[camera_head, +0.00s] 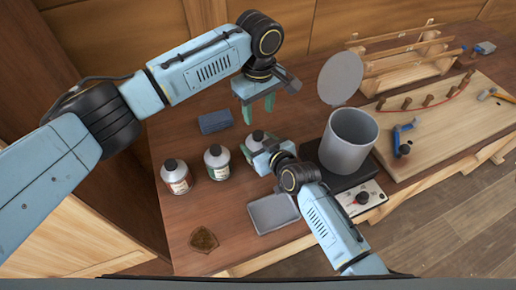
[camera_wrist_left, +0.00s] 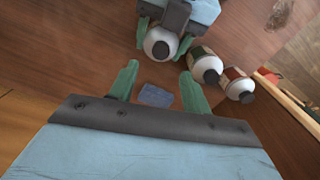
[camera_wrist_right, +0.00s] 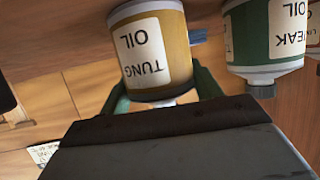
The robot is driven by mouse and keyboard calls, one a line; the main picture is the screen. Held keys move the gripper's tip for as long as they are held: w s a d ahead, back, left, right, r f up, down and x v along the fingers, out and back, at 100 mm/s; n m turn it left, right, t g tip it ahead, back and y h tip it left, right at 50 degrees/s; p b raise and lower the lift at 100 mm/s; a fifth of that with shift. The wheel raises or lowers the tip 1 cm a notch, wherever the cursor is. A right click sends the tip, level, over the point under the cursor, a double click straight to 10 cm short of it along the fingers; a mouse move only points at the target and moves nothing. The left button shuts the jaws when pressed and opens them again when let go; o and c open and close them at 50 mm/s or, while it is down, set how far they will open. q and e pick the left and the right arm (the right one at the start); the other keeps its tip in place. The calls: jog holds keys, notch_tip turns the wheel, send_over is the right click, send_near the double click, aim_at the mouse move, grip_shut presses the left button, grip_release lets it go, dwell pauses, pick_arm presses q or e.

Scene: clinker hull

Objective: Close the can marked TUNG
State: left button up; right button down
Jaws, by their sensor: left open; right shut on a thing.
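The can marked TUNG (camera_wrist_right: 155,50) has a yellow-brown body with a white label in the right wrist view, where it appears upside down. My right gripper (camera_head: 260,144) is shut around it. In the left wrist view the can's white top (camera_wrist_left: 160,38) shows a dark round spot at its middle; I cannot tell whether this is a cap or an open mouth. My left gripper (camera_head: 258,108) is open, its green fingers pointing down, above and behind the can. Nothing shows between them in the left wrist view (camera_wrist_left: 157,85) but the table and a blue block beyond.
A green-labelled TEAK can (camera_wrist_right: 265,45) and a red-labelled can (camera_head: 176,178) stand to the left, both dark-capped. The blue block (camera_head: 215,121) lies behind them.

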aim_at(258, 134)
pick_arm(q)
jog(key=shift+a+n, duration=0.1)
jog(key=shift+n, duration=0.6)
jog(key=shift+f, duration=0.15)
jog(key=shift+f, duration=3.95)
jog(key=shift+c, duration=0.2)
